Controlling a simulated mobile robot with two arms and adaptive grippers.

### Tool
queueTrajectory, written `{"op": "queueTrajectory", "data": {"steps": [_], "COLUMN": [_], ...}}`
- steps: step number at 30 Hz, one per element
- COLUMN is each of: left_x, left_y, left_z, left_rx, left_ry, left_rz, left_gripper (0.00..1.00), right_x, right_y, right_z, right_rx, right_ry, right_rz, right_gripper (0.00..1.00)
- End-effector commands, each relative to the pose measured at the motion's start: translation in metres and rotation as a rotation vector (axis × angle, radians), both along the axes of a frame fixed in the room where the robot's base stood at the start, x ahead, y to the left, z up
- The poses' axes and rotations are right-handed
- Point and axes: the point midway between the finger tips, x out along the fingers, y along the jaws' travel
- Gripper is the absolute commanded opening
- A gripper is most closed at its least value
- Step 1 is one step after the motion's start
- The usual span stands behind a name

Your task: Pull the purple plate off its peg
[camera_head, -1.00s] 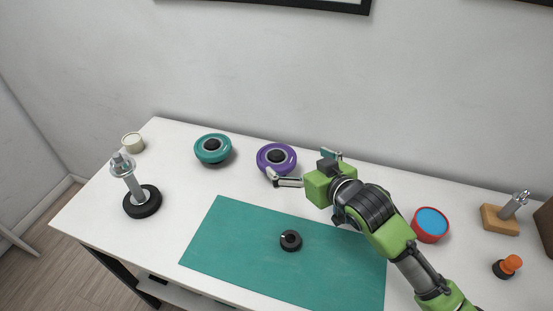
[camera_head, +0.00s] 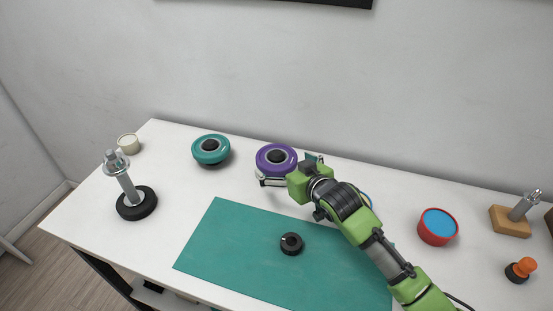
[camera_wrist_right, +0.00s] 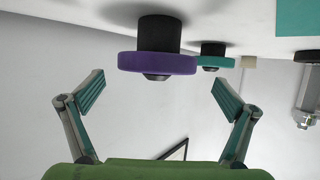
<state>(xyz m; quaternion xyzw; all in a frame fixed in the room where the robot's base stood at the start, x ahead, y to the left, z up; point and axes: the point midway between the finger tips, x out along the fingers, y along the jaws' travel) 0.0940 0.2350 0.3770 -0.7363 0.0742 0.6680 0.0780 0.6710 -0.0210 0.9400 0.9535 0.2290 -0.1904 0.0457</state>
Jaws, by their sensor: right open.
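In the right wrist view the purple plate (camera_wrist_right: 158,63) sits on a thick black peg (camera_wrist_right: 159,33). My right gripper (camera_head: 286,170) is open close to the plate, one finger at its near left side and the other at its right. In the right wrist view the open fingers (camera_wrist_right: 158,80) stand on either side of the plate, with gaps to its rim. My left gripper is not in view.
A teal plate (camera_head: 210,149) is to the left. A metal post on a black base (camera_head: 137,204) stands at the far left. A green mat (camera_head: 240,251) holds a small black ring (camera_head: 291,243). A red-blue tub (camera_head: 437,228) and a wooden block (camera_head: 508,221) lie right.

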Motion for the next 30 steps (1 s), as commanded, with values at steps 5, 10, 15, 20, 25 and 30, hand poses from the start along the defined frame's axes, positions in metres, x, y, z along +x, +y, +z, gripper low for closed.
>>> {"op": "queueTrajectory", "data": {"steps": [5, 10, 15, 20, 25, 30], "left_x": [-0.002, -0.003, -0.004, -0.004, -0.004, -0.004], "left_y": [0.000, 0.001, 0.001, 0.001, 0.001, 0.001], "left_z": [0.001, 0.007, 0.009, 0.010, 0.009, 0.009], "left_rx": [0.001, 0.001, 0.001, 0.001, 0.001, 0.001], "left_ry": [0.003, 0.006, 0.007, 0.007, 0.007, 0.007], "left_rz": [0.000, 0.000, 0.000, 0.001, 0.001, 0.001], "left_gripper": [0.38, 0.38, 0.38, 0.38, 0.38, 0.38], "right_x": [0.008, 0.024, 0.043, 0.051, 0.051, 0.051], "right_y": [0.004, 0.009, 0.017, 0.021, 0.022, 0.021], "right_z": [-0.002, -0.005, -0.013, -0.018, -0.018, -0.018], "right_rx": [0.000, -0.001, 0.000, 0.000, 0.000, 0.000], "right_ry": [0.000, -0.001, 0.001, 0.001, 0.000, 0.000], "right_rz": [0.000, -0.001, 0.000, 0.000, 0.001, 0.000], "right_gripper": [0.99, 0.99, 0.99, 0.99, 0.99, 0.76]}}
